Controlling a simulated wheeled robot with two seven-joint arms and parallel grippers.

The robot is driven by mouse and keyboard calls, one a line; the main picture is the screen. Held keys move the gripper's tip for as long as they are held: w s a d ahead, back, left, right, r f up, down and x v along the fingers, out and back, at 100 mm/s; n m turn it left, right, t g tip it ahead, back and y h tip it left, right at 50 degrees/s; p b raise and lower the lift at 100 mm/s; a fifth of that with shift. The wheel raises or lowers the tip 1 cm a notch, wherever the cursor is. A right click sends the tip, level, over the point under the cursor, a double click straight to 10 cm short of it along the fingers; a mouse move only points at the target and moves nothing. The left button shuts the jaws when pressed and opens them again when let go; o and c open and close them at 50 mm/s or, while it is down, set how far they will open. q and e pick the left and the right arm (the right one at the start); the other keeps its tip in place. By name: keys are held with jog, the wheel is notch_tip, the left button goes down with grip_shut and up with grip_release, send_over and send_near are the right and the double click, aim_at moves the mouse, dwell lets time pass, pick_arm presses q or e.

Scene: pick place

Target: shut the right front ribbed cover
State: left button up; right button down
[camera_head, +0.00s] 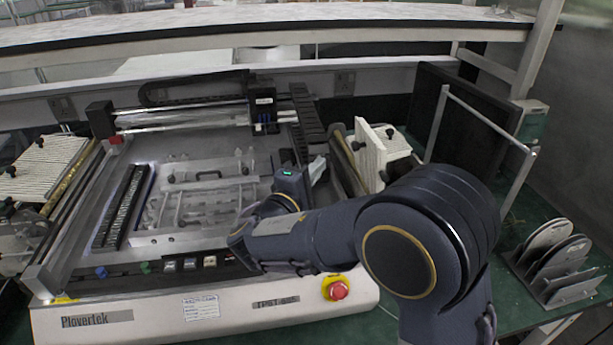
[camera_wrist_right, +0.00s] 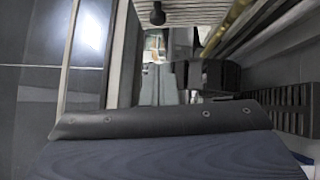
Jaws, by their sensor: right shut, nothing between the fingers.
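The right front ribbed cover (camera_head: 370,157) is a cream ribbed panel standing up, open, at the right side of the machine in the head view. My right gripper (camera_head: 318,169) is just left of it, over the machine's right side, with a gap between them. Its fingers (camera_wrist_right: 158,86) are together and empty in the right wrist view. In that view a ribbed cream surface with a black knob (camera_wrist_right: 157,15) lies beyond the fingers; I cannot tell which cover it belongs to. My right forearm hides part of the machine's front right. My left gripper is out of view.
Another ribbed cover (camera_head: 396,143) lies flatter behind the upright one. A ribbed cover (camera_head: 44,168) lies at the machine's left. A black panel with a metal frame (camera_head: 440,112) stands to the right. A red stop button (camera_head: 338,291) sits at the front. A rack of plates (camera_head: 556,262) stands far right.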

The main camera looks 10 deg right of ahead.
aim_at(353, 146)
pick_arm(q)
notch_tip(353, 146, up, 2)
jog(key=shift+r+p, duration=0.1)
jog(key=shift+p, duration=0.75)
pick_arm(e)
jog(key=w+d, duration=0.3)
jog(key=d, duration=0.3)
jog(key=shift+d+r, duration=0.15)
jog(key=shift+r, duration=0.25)
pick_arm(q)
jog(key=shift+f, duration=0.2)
pick_arm(e)
jog(key=shift+w+d, duration=0.1)
jog(key=shift+d, duration=0.05)
